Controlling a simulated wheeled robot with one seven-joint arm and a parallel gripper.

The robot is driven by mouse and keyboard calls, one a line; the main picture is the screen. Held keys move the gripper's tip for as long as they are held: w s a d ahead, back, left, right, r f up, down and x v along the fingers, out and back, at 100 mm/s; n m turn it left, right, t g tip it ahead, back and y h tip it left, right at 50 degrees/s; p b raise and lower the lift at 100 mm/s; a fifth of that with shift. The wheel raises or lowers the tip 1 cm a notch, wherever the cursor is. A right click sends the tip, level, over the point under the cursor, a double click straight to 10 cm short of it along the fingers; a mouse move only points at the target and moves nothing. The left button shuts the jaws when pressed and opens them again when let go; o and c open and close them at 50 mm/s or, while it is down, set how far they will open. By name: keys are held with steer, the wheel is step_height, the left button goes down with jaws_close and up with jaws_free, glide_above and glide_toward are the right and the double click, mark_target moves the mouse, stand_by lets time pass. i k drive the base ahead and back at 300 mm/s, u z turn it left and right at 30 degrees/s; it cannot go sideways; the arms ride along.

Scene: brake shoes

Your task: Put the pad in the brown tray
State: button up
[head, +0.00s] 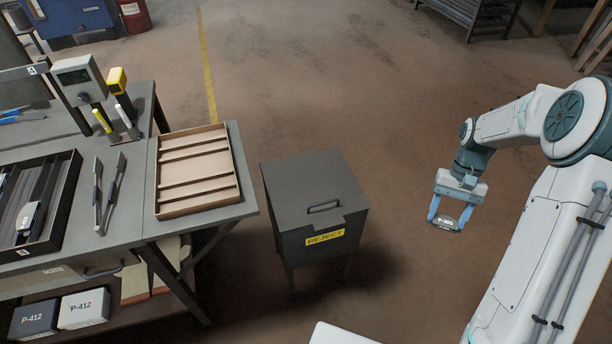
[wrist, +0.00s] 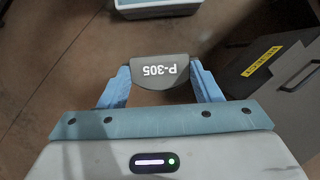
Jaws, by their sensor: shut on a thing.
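My gripper (head: 449,214) is shut on a dark grey pad (head: 445,224), held in the air over open floor to the right of the reject box. In the wrist view the pad (wrist: 161,72) sits between the blue fingers, and its label "P-305" reads upside down. The brown tray (head: 198,204) lies on the right end of the grey workbench in the head view, well to the left of my gripper. It has several crosswise slots and looks empty.
The dark reject box (head: 288,181) with a yellow label stands between the bench (head: 133,232) and my gripper. A black tray (head: 67,215) holding parts, tongs (head: 109,189) and a scale-like device (head: 82,82) are on the bench.

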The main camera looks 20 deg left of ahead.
mark_target(213, 181)
steer(key=u, duration=1.45)
